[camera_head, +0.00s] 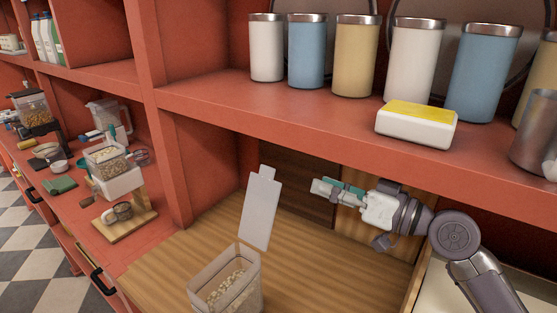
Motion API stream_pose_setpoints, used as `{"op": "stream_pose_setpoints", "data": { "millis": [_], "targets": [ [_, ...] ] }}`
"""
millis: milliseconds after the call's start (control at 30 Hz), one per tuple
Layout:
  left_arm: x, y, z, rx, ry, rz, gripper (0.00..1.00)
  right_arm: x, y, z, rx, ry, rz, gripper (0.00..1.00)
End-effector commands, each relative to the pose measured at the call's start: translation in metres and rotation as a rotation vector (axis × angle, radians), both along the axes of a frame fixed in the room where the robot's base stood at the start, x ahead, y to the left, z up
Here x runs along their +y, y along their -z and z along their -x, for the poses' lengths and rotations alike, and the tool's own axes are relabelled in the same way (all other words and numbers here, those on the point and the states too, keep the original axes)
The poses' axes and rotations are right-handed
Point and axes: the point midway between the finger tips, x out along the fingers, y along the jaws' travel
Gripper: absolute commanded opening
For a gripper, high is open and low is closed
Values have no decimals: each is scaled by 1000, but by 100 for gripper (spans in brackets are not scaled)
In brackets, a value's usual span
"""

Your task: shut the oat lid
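The oat container (250,290) is a clear box with pale oats inside, standing on the wooden board at the bottom middle. Its white lid (260,208) is open and stands up, leaning slightly right, above the container's back edge. My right gripper (318,187) is to the right of the lid, apart from it, and points left. Its fingers are seen edge-on, so I cannot tell whether they are open or shut; nothing shows in them. My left gripper is not in view.
A red shelf (240,95) runs above my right gripper, with several canisters and a yellow-topped white box (415,124) on it. A brown upright panel (300,187) stands behind the gripper. On the left counter are a dispenser (110,165) and a jug (108,118).

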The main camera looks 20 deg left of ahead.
Motion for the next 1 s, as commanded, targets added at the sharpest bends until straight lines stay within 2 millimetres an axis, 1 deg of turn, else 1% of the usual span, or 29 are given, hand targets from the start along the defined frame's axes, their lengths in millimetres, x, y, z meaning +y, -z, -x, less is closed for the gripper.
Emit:
{"op": "stream_pose_setpoints", "data": {
  "millis": [167, 300, 500, 600, 700, 800, 1000],
  "targets": [
    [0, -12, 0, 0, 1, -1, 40, 24, -5, -7, -1, -3, -2, 33],
    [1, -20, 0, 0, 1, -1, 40, 53, -5, -18, 1, -2, -3, 33],
    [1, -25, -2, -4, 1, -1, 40, 92, -2, -32, 1, -3, -2, 33],
    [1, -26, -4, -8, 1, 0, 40, 107, -2, -37, -1, -1, -2, 33],
    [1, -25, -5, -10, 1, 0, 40, 117, -1, -42, 1, -1, -1, 33],
    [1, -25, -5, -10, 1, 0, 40, 124, -1, -44, 0, -1, 0, 33],
    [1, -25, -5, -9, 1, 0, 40, 127, 0, -45, -1, 0, 0, 33]
  ]
}}
